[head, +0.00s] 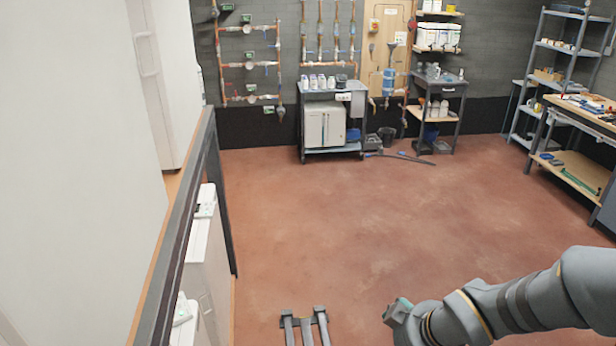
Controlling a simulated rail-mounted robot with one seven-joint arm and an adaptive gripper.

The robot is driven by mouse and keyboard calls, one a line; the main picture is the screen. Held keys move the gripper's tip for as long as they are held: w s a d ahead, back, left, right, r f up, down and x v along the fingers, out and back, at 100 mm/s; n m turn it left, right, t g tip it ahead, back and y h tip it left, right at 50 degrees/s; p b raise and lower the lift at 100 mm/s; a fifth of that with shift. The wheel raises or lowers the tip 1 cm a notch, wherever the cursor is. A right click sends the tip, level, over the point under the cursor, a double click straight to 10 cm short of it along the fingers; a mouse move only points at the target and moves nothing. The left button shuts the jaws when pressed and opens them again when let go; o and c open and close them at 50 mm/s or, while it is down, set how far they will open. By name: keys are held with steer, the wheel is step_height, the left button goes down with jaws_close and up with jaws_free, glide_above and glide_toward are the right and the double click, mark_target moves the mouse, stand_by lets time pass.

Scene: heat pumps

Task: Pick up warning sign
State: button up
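I cannot pick out a warning sign in the head view. My arm reaches in from the lower right and bends near the bottom edge. My gripper is not visible; the part of the arm beyond the bend is out of the picture. A grey piece with parallel prongs (305,322) shows at the bottom edge, cut off by the frame. I cannot tell what it is.
A dark rail (178,245) and white cabinets (208,265) line the left. A grey cart (333,150) and a small shelf stand (437,106) are at the back wall. A workbench (585,180) and a tall rack (541,75) are right.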

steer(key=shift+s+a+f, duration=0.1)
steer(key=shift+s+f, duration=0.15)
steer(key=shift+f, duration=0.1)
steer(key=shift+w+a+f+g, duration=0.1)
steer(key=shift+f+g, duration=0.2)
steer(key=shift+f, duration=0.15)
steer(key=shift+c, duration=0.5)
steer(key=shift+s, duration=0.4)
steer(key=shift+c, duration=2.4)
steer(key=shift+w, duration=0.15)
